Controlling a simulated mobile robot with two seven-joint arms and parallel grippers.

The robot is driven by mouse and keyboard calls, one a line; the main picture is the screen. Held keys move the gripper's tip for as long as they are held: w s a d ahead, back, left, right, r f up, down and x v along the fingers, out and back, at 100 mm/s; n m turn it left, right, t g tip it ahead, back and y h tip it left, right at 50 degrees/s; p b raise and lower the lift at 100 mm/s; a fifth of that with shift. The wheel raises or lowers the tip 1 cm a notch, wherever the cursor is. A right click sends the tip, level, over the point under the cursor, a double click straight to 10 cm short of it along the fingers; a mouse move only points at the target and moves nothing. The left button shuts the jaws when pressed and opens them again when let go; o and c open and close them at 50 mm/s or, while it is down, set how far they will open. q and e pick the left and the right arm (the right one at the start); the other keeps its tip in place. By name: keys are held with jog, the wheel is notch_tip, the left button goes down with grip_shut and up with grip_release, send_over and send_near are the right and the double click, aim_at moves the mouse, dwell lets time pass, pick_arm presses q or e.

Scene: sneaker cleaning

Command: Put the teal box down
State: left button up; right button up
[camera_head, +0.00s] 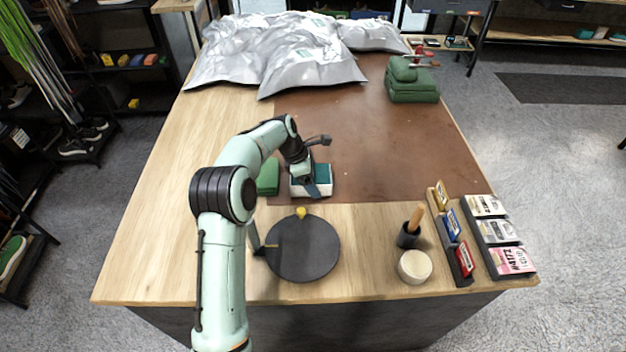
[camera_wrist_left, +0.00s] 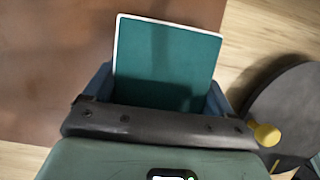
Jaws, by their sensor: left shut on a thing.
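The teal box (camera_head: 323,174) is at my left gripper (camera_head: 311,183), over the near edge of the brown mat (camera_head: 375,130). Its flat teal face with a pale edge fills the middle of the left wrist view (camera_wrist_left: 167,62), between the blue fingers of the left gripper (camera_wrist_left: 160,95). The left gripper is shut on the box. A white block (camera_head: 312,192) shows just below the box; I cannot tell whether they are joined or whether the box touches the mat. My right gripper is not in view.
A green block (camera_head: 268,177) lies just left of the gripper. A dark round disc (camera_head: 303,250) with a yellow knob is nearer. Card holders (camera_head: 455,240), a brush and a round tin (camera_head: 415,266) stand at right. Silver bags (camera_head: 290,50) cover the far end.

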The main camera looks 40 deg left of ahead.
pick_arm(q)
jog(key=shift+w+r, duration=0.1)
jog(key=shift+w, duration=0.05)
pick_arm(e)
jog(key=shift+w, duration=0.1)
pick_arm(q)
jog(key=shift+f, duration=0.2)
jog(key=o, duration=1)
jog(key=shift+r, duration=0.4)
jog(key=p+v, duration=0.1)
jog(key=v, duration=1)
jog(key=shift+r+p, duration=0.25)
jog(key=shift+p, duration=0.05)
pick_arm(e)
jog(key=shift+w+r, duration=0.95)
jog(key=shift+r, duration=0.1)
